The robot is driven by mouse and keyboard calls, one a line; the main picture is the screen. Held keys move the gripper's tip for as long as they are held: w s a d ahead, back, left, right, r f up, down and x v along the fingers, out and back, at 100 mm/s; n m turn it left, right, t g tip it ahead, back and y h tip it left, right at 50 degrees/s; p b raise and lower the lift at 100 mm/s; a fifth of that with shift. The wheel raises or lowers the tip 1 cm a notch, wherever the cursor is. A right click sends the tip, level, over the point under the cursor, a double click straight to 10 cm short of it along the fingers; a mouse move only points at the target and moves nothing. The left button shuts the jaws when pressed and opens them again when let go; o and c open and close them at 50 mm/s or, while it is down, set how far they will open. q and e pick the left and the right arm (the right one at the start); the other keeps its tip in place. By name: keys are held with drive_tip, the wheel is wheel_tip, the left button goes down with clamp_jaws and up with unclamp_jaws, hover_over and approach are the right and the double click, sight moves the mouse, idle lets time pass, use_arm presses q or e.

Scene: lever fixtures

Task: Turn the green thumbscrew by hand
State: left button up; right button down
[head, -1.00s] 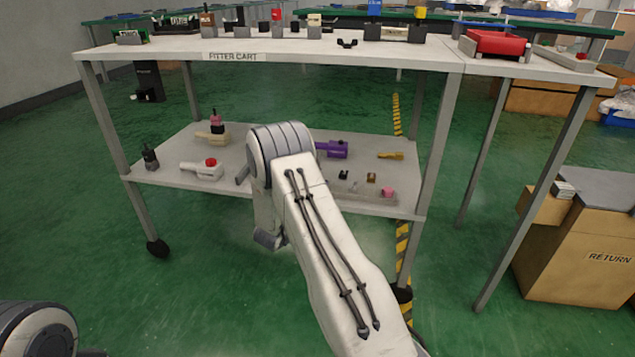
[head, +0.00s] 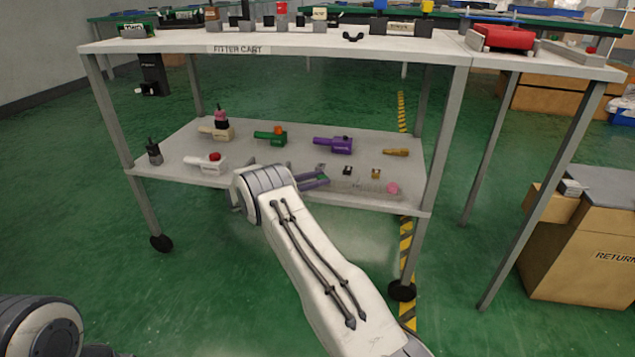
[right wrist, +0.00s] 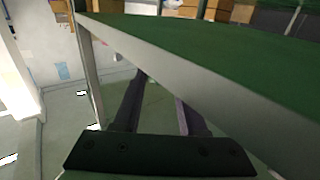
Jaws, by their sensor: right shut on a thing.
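My right arm reaches to the lower shelf of the cart. Its gripper (head: 318,181) is low over the front of the shelf, pointing right, its dark purplish fingers closed on a small green thing that barely shows between them. I cannot tell whether this is the green thumbscrew. In the right wrist view the two fingers (right wrist: 158,108) stand a little apart, and what they hold is not clear. A green tool with an orange knob (head: 272,136) lies on the shelf behind the wrist, apart from the gripper. My left gripper is out of view.
The lower shelf (head: 190,146) also holds a purple tool (head: 333,145), a white tool with a red knob (head: 205,162), a brass piece (head: 396,152) and a pink piece (head: 393,188). The cart top (head: 300,42) hangs above, with several fixtures. A green surface with a grey edge (right wrist: 190,80) fills much of the wrist view.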

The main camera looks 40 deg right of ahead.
idle(0.5)
drive_tip(key=shift+c, duration=2.3)
unclamp_jaws()
drive_tip(key=p+v, duration=0.3)
drive_tip(key=v, duration=0.7)
drive_tip(key=shift+a, duration=0.15)
drive_tip(key=shift+w, duration=0.2)
